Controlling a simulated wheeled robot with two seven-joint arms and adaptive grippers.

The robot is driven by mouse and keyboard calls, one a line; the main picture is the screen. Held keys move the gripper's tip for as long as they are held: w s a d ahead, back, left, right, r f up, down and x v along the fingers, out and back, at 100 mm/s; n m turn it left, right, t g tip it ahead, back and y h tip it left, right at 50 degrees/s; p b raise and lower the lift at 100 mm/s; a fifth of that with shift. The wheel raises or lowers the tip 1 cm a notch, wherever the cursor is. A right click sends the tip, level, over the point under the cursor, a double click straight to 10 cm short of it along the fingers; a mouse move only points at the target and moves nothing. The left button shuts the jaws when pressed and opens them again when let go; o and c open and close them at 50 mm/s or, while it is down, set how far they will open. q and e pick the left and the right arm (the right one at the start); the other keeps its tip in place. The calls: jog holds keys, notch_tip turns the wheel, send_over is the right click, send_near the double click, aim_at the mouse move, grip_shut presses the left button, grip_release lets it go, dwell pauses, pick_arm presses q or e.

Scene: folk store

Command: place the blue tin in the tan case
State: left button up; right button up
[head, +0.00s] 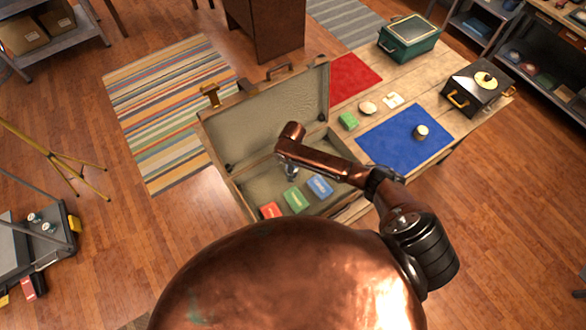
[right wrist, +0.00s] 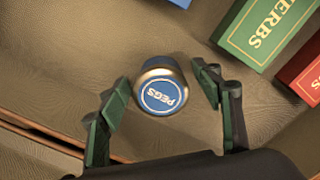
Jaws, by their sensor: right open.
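The tan case (head: 270,112) stands open on the table, its lid raised at the back. My right gripper (head: 291,172) reaches down inside it. In the right wrist view the blue tin (right wrist: 160,92), with a gold rim and the label PEGS, is over the case's tan lining (right wrist: 60,50). My open right fingers (right wrist: 164,80) are on either side of it, with visible gaps. I cannot tell whether its base rests on the case floor. In the head view my arm and gripper hide the tin. My left gripper is out of view.
A red box (head: 270,210), green box (head: 296,199) and blue box (head: 320,186) lie in the case's front part. On the table are a blue mat (head: 390,145) with a small round jar (head: 421,131), a red mat (head: 350,78), a green toolbox (head: 408,45) and a black box (head: 470,92).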

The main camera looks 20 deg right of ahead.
jog(key=shift+r, duration=0.1)
notch_tip(320, 180, up, 12)
dwell(0.5)
dwell(1.2)
